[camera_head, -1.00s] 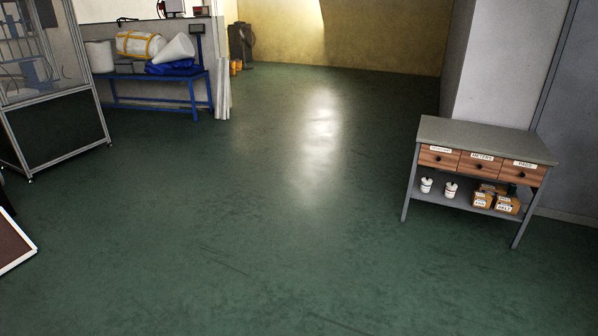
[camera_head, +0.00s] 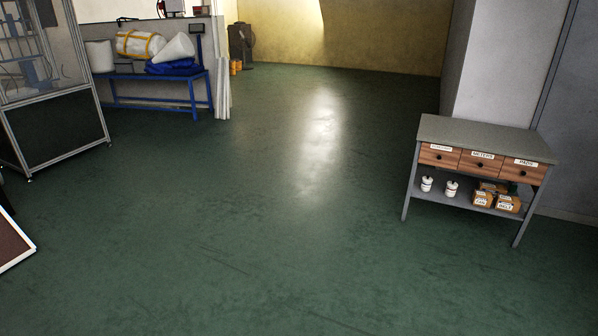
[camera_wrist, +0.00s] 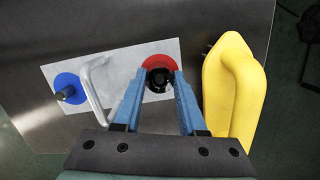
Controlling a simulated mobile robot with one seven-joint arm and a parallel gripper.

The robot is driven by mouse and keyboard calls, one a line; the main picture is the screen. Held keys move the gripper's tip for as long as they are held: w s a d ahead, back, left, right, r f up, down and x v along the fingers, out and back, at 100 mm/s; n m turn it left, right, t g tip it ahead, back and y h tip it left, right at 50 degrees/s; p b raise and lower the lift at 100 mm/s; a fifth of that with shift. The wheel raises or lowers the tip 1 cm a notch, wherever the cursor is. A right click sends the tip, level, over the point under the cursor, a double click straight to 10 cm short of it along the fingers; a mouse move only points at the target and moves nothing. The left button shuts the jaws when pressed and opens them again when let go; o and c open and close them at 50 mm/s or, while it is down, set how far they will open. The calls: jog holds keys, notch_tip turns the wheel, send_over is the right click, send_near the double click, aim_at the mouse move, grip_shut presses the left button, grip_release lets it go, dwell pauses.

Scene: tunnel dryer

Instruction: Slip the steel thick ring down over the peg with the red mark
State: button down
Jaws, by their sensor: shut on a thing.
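In the wrist view, my gripper (camera_wrist: 158,80) has its two blue fingers closed on a dark, round thick ring (camera_wrist: 159,76). The ring is in front of the red round mark (camera_wrist: 161,62) on a pale plate (camera_wrist: 125,62). The peg at the red mark is hidden by the ring and fingers, and I cannot tell whether the ring is around it or above it. A dark peg (camera_wrist: 66,93) stands on the blue round mark (camera_wrist: 70,82) to the left. The head view shows neither gripper nor ring.
A silver bent handle (camera_wrist: 90,95) rises between the blue mark and my left finger. A yellow thing (camera_wrist: 232,90) stands close to my right finger. The plate lies on a dark metal top (camera_wrist: 60,30). A drawer table (camera_head: 487,140) stands across open green floor.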

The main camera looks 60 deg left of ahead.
jog(key=shift+c, duration=1.9)
grip_release()
notch_tip(320, 180, up, 13)
jog(key=a, duration=0.1)
jog(key=shift+s+a+p, duration=0.3)
jog(key=shift+a, duration=0.1)
jog(key=shift+f, duration=0.1)
